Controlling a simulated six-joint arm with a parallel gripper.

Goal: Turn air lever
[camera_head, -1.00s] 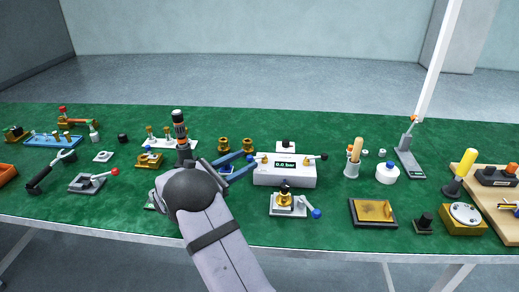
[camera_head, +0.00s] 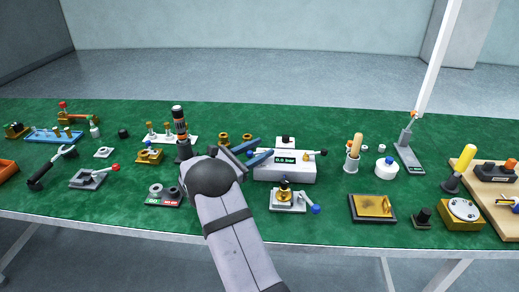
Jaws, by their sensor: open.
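A white box (camera_head: 285,176) with a small dark display reading in bar (camera_head: 284,160) stands on the green table, right of centre. Its digits are too small to read surely.
A brass fixture (camera_head: 285,190) with a blue-balled lever (camera_head: 315,209) stands just in front of the box. A tall dark cylinder (camera_head: 181,130) and two brass pieces (camera_head: 235,138) are near my arm. A holder with a wooden handle (camera_head: 354,152) stands to the right.

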